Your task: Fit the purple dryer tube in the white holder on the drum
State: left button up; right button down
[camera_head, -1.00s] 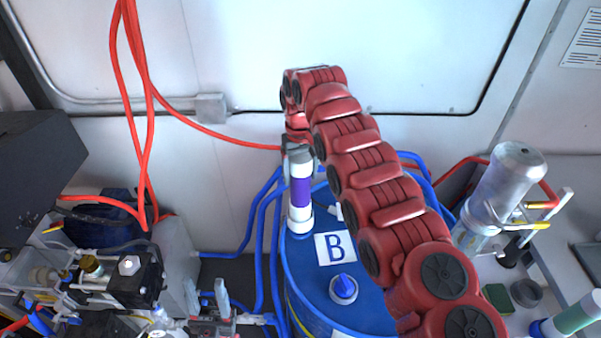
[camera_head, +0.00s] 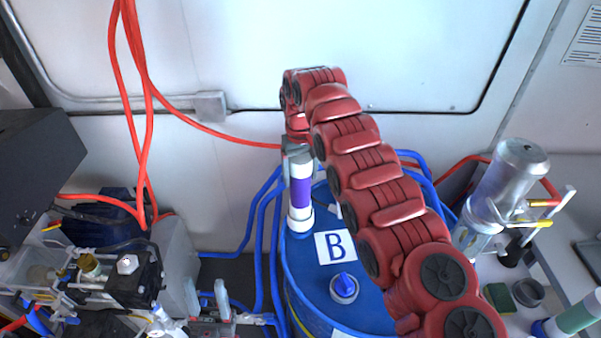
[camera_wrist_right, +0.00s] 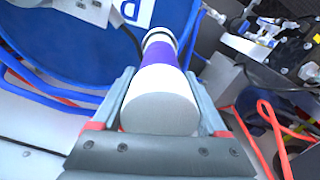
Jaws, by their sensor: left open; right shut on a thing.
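The dryer tube (camera_head: 300,190) with its purple band stands upright over the blue drum (camera_head: 310,262), at the drum's left back edge. My right gripper (camera_head: 299,155) is shut on its upper end. The white holder (camera_head: 300,222) shows as a white ring at the tube's lower end. The tube lines up with it, but I cannot tell how deep it sits. In the right wrist view, the tube (camera_wrist_right: 165,85) lies between both fingers, with the ring (camera_wrist_right: 160,36) at its far end. My left gripper (camera_head: 208,300) is open and empty at the lower left, apart from the drum.
Blue hoses (camera_head: 262,240) run beside the drum. Red cables (camera_head: 150,150) hang at the left. A metal canister (camera_head: 508,185) stands on the right, and machinery (camera_head: 100,275) fills the left.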

aim_at(300, 157)
jog(key=shift+c, duration=0.9)
grip_release()
jog(key=shift+r+b, duration=0.4)
jog(key=shift+r, duration=3.5)
jog(key=shift+r+p, duration=0.65)
jog(key=shift+r, duration=1)
jog(key=shift+f, duration=0.1)
